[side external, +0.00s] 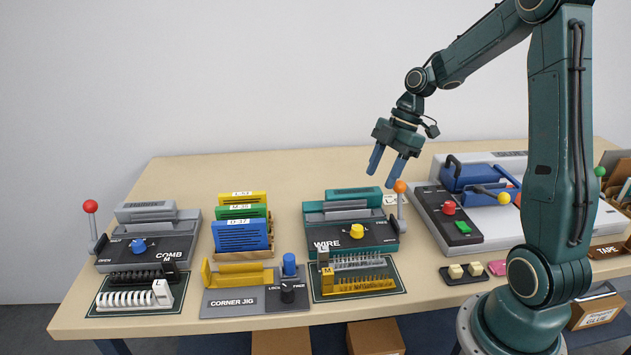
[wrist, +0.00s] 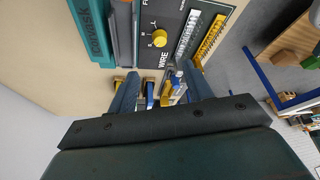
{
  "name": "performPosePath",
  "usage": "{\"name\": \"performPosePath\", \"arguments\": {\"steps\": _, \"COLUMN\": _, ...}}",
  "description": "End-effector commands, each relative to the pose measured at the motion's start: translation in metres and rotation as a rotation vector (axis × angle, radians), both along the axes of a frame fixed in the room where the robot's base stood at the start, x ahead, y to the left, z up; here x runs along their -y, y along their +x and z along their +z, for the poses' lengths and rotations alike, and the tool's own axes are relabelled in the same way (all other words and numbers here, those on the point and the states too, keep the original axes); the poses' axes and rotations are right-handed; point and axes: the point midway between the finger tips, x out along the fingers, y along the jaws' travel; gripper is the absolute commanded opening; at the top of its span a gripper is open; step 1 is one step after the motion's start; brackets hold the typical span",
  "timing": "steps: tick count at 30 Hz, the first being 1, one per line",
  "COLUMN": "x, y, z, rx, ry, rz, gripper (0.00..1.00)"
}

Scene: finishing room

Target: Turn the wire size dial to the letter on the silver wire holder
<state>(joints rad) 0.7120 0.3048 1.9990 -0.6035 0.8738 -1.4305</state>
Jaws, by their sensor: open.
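The silver wire holder (side external: 358,263) lies on a dark mat in front of the machine, behind a gold one (side external: 358,284). The silver holder also shows in the wrist view (wrist: 187,36); its letter cannot be read. My gripper (side external: 381,178) is open and empty, in the air above the machine and apart from the dial.
A lever with an orange knob (side external: 400,187) rises at the machine's right side. The COMB machine (side external: 150,240) stands far left, beyond the coloured folders (side external: 242,235) and the corner jig (side external: 255,300). A blue and grey press (side external: 485,190) stands right. The back left table is clear.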

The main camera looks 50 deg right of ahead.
Motion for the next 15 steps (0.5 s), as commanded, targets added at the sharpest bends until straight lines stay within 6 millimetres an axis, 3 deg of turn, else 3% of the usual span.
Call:
{"name": "performPosePath", "arguments": {"steps": 8, "x": -0.005, "y": 0.002, "z": -0.013, "rx": -0.002, "ry": 0.002, "rz": -0.002, "gripper": 0.5}}
{"name": "performPosePath", "arguments": {"steps": 15, "x": -0.016, "y": 0.006, "z": -0.04, "rx": -0.005, "ry": 0.003, "rz": 0.0, "gripper": 0.5}}
